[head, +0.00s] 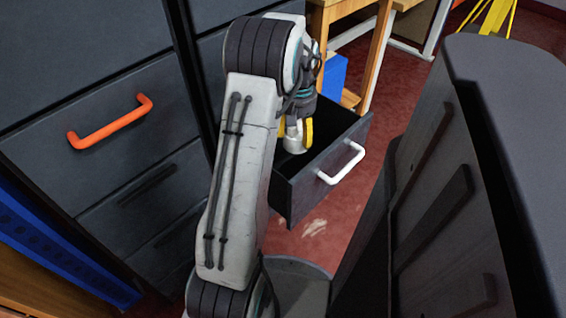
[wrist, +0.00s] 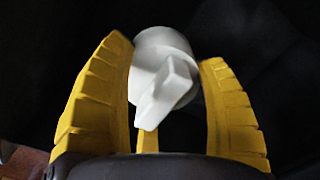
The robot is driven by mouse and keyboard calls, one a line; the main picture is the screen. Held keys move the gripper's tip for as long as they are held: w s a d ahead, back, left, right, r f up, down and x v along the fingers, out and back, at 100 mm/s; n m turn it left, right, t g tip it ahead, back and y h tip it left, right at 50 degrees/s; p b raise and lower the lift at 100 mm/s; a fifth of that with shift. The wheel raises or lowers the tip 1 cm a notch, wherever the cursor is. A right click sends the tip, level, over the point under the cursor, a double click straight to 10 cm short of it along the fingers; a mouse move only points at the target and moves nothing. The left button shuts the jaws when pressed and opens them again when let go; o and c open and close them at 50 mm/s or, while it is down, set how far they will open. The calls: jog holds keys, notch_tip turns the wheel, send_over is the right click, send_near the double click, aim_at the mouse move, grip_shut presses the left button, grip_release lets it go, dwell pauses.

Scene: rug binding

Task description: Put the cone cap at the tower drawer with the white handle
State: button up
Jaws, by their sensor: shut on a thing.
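My gripper (head: 297,132) is over the open drawer with the white handle (head: 342,163), pointing down into it. The drawer (head: 327,162) is pulled out of the dark tower, and its inside looks black and shadowed. The gripper's yellow fingers are shut on a white cap (head: 294,141). The cap shows in the wrist view (wrist: 163,70) between the yellow fingers (wrist: 170,85), with a blocky piece on its near face. I cannot tell whether the cap touches the drawer floor. My arm hides part of the drawer's left side.
A drawer with an orange handle (head: 110,121) is closed on the left. A dark cabinet (head: 455,190) stands close on the right. A wooden table (head: 375,45) and a blue box (head: 333,75) are behind. Red floor (head: 345,210) shows around the open drawer.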

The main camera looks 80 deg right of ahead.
jog(key=shift+f+b, duration=1.75)
jog(key=shift+f, duration=3.5)
jog(key=shift+f, duration=0.15)
jog(key=o, duration=1.1)
notch_tip(320, 180, up, 12)
jog(key=p, duration=0.4)
jog(key=shift+r, duration=0.2)
